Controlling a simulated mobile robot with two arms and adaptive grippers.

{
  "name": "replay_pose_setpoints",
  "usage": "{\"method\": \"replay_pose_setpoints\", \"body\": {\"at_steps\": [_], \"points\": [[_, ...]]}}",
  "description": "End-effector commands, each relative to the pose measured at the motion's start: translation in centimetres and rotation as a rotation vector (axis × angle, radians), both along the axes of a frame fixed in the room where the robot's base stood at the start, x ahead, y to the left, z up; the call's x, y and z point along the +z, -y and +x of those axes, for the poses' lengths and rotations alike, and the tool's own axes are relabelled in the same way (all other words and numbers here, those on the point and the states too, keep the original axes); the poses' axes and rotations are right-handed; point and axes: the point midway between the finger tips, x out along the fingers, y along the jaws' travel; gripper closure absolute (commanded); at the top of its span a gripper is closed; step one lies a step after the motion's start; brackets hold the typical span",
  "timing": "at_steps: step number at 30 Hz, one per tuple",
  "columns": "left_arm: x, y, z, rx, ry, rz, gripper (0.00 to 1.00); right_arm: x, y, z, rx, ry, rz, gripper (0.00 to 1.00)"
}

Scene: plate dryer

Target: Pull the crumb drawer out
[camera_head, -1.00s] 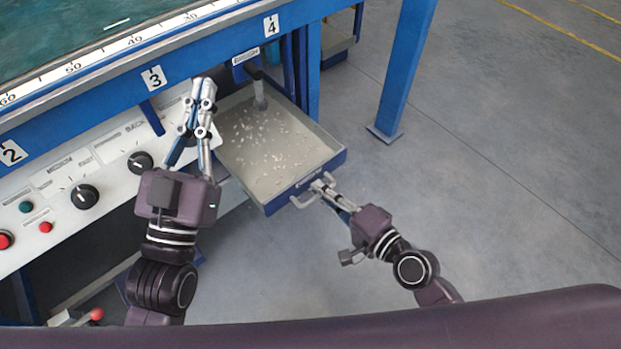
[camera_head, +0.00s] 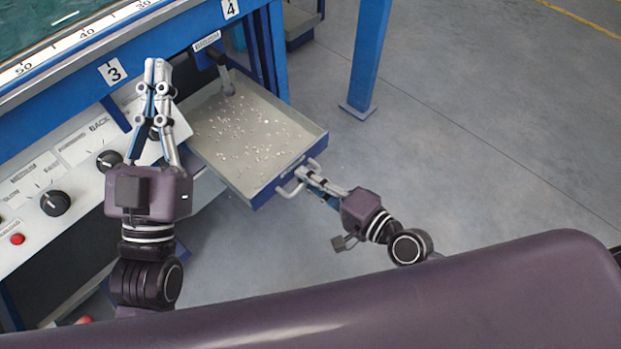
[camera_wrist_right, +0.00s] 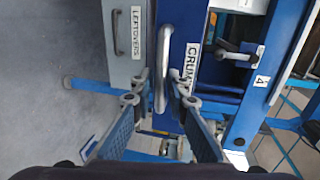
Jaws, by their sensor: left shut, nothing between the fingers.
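The crumb drawer (camera_head: 215,172) stands well out from under the blue bench, with pale crumbs on its grey floor. Its bar handle (camera_head: 290,187) is on the blue front. My right gripper (camera_head: 308,171) is at this handle. In the right wrist view its fingers (camera_wrist_right: 159,80) lie on either side of the drawer handle (camera_wrist_right: 161,50), beside a partly hidden label starting "CRUM". It appears shut on the handle. My left gripper (camera_head: 157,64) is shut and empty, in front of the bench at the drawer's left.
A white control panel (camera_head: 75,165) with knobs and buttons runs along the left. A grey drawer front labelled "LEFTOVERS" (camera_wrist_right: 122,60) shows in the right wrist view. A blue post (camera_head: 367,60) stands at the back right. The floor (camera_head: 480,160) to the right is clear.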

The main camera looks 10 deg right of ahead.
Motion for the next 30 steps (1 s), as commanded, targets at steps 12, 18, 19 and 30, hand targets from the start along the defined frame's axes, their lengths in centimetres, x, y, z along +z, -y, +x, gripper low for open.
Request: {"method": "replay_pose_setpoints", "body": {"at_steps": [12,18,19,30], "points": [[0.0,0.0,0.0,0.0,0.001,0.0,1.0,0.7,2.3,-3.2,0.004,-0.001,-0.006,0.85],[0.0,0.0,0.0,0.0,0.001,0.0,1.0,1.2,3.7,-5.1,0.005,-0.001,-0.005,0.85],[0.0,0.0,0.0,0.0,0.001,0.0,1.0,1.3,3.9,-5.4,0.005,-0.002,-0.004,0.85],[0.0,0.0,0.0,0.0,0.0,0.0,1.0,2.1,6.2,-8.5,0.003,-0.003,-0.005,0.85]]}}
